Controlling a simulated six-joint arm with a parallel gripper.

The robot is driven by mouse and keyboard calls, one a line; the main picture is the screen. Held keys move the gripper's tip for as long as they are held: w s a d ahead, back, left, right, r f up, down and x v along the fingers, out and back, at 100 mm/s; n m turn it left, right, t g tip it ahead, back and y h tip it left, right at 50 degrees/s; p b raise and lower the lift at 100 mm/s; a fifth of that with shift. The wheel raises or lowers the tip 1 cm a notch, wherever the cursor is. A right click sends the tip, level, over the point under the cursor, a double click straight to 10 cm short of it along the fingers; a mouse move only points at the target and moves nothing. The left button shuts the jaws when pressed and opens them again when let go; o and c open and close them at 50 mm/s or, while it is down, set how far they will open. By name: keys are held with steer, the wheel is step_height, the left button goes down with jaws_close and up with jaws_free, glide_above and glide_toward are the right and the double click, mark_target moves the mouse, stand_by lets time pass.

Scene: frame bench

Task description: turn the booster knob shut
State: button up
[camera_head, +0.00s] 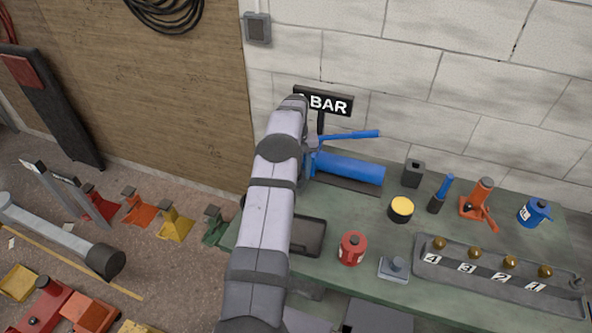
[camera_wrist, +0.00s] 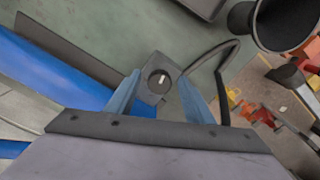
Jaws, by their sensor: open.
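In the wrist view, a dark round knob (camera_wrist: 160,80) with a short white mark sits on a grey block (camera_wrist: 150,99). I take it for the booster knob. The white mark runs roughly up and down in the picture. My gripper (camera_wrist: 159,84) is open, its two blue fingers on either side of the knob; I cannot tell whether they touch it. The blue pump cylinder (camera_wrist: 45,75) lies to the left, and also shows in the head view (camera_head: 350,168). In the head view my arm hides the knob and my gripper.
A black hose (camera_wrist: 220,55) curves close to the right finger. A dark funnel-like shape (camera_wrist: 285,25) is at the upper right. On the green bench (camera_head: 375,225) stand a sign (camera_head: 327,103), a dark tray (camera_head: 312,238), a red can (camera_head: 352,248) and a numbered rack (camera_head: 480,277).

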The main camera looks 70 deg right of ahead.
steer(key=c, duration=1.1)
steer(key=shift+o, duration=0.3)
steer(key=shift+f+m+b, duration=0.1)
steer(key=shift+m+b, duration=0.45)
steer(key=shift+m, duration=0.95)
steer(key=o, duration=1)
steer(key=shift+o, duration=0.2)
steer(key=shift+r+b, duration=1.35)
steer(key=shift+r, duration=2.45)
steer(key=shift+w, duration=0.15)
